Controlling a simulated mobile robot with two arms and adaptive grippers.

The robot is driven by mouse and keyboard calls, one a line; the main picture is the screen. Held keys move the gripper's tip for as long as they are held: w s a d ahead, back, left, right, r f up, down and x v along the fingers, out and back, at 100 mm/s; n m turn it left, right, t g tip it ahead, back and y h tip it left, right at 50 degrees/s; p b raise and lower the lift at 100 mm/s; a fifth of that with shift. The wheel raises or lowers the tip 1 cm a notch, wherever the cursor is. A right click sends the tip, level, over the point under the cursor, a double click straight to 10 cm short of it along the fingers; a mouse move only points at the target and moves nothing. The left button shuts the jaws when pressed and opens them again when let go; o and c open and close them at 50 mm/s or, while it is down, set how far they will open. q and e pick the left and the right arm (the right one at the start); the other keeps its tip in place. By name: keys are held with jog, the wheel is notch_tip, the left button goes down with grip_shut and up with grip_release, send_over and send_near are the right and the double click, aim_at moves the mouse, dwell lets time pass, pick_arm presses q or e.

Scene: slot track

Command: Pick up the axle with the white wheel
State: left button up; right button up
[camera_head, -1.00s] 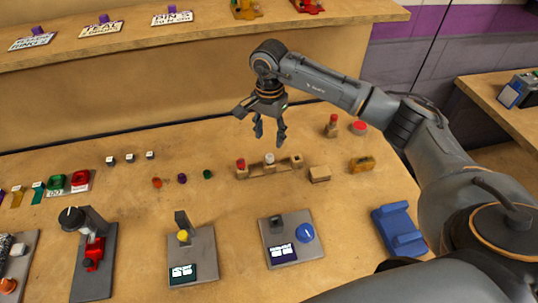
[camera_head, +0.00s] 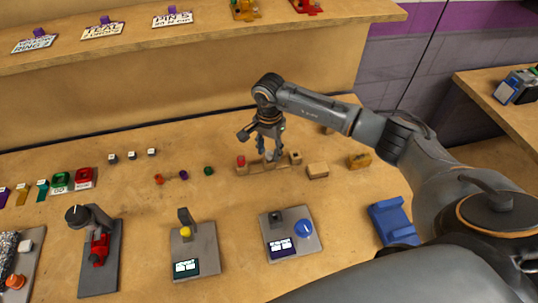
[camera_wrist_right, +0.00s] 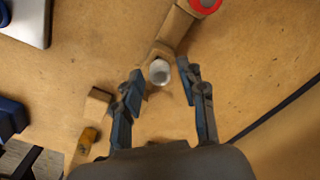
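The axle with the white wheel (camera_head: 270,156) stands in the middle of a small wooden rack (camera_head: 254,170), partly hidden in the head view by my right gripper (camera_head: 269,152). In the right wrist view the round white wheel top (camera_wrist_right: 159,72) lies between the two spread fingertips of the gripper (camera_wrist_right: 162,76), with a gap on both sides. The gripper is open, pointing down. Its exact height over the rack is hard to tell. My left gripper is out of view.
A red-topped axle (camera_head: 241,161) stands at the rack's left end, and its red top shows in the wrist view (camera_wrist_right: 206,4). A wooden block (camera_head: 317,171) and a yellow block (camera_head: 358,160) lie to the right. Small coloured pieces (camera_head: 183,175) lie left.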

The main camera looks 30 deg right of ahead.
grip_shut()
